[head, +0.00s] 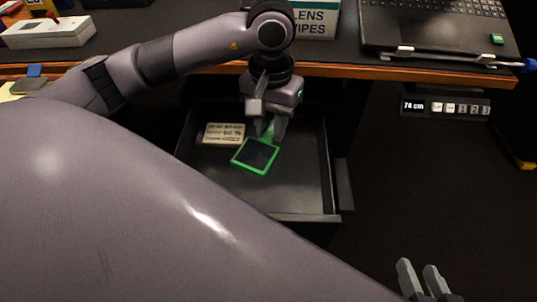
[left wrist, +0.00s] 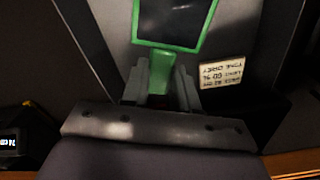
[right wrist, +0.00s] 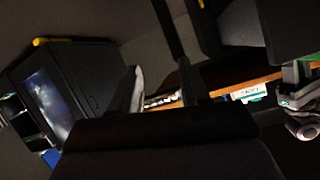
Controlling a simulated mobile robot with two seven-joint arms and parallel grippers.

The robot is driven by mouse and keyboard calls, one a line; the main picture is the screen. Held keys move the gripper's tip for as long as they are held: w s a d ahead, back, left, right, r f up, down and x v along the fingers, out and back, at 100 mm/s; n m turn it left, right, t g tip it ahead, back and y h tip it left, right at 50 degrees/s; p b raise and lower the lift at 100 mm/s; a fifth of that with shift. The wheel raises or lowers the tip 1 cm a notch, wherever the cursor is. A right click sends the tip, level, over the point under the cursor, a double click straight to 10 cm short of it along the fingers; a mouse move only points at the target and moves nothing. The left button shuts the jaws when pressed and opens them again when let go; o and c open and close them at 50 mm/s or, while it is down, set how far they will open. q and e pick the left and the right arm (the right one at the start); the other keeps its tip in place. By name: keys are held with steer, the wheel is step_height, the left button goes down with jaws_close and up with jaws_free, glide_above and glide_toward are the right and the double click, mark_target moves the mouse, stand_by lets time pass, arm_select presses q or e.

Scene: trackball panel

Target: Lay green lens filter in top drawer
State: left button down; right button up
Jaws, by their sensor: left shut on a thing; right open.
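The green lens filter (head: 256,156) has a square green frame around a dark pane and a green tab. My left gripper (head: 268,128) is shut on the tab and holds the filter inside the outline of the open top drawer (head: 305,205). In the left wrist view the tab sits between the fingers (left wrist: 161,85), with the framed pane (left wrist: 175,20) beyond them. I cannot tell whether the filter touches the drawer floor. My right gripper (head: 425,280) is open and empty at the bottom right of the head view, away from the drawer.
A printed label card (head: 222,133) lies in the drawer beside the filter. The desk edge (head: 340,70) runs above the drawer. On the desk are a laptop (head: 435,30), a lens wipes box (head: 315,20) and a white box (head: 48,33). A height control panel (head: 445,107) hangs at the right.

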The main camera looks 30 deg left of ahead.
arm_select(q)
steer(key=b, duration=0.2)
glide_above(270, 177)
step_height(270, 177, down, 8)
steer(key=shift+f, duration=0.8)
step_height(270, 177, down, 3)
steer(key=shift+f+b, duration=0.2)
steer(key=shift+b, duration=0.5)
steer(key=shift+f, duration=0.4)
arm_select(e)
steer(key=shift+w+a+f+t+y, duration=0.15)
steer(key=shift+a+f+t+y, duration=0.15)
steer(key=shift+a+y, duration=0.35)
arm_select(q)
steer(key=shift+f, duration=0.1)
steer(key=c, duration=0.9)
jaws_free()
arm_select(e)
steer(key=shift+d, duration=0.1)
arm_select(q)
steer(key=shift+o, duration=0.2)
arm_select(e)
steer(key=shift+r, duration=0.1)
